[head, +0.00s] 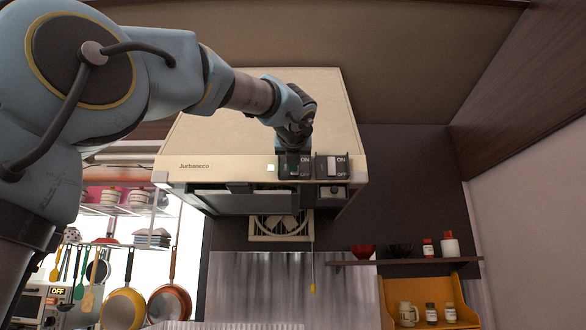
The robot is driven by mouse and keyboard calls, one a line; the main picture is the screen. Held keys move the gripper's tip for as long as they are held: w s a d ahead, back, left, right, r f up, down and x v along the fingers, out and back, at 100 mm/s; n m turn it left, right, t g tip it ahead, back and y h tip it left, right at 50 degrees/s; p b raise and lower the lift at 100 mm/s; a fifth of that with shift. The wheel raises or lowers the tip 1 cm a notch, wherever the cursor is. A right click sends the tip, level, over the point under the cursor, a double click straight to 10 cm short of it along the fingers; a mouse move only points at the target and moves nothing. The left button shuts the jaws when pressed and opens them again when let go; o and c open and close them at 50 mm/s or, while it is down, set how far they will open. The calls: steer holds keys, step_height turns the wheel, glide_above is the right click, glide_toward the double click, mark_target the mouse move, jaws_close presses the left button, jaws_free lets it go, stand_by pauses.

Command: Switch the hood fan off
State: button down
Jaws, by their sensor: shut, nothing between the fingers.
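The cream range hood (230,140) hangs in the upper middle of the head view. Its front carries two dark switches marked ON and OFF. The left switch (305,167) is partly hidden behind my gripper (293,165). The right switch (331,168) is in clear view, with a pale rocker. A square fan vent (279,225) shows below the hood.
A cord with a yellow end (313,288) hangs under the hood. A dish rack (120,208) stands at left, with pans (170,306) and utensils hanging below. A shelf (405,262) with bowls and bottles is at lower right.

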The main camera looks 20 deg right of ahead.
steer(key=t+b, duration=0.1)
steer(key=b, duration=0.2)
steer(key=shift+w+f+t+h+b, duration=0.25)
steer(key=shift+t+h+b, duration=0.05)
steer(key=shift+t+h, duration=0.1)
steer(key=b+v, duration=0.2)
steer(key=v, duration=0.9)
steer(key=shift+b, duration=0.4)
steer(key=shift+f, duration=0.15)
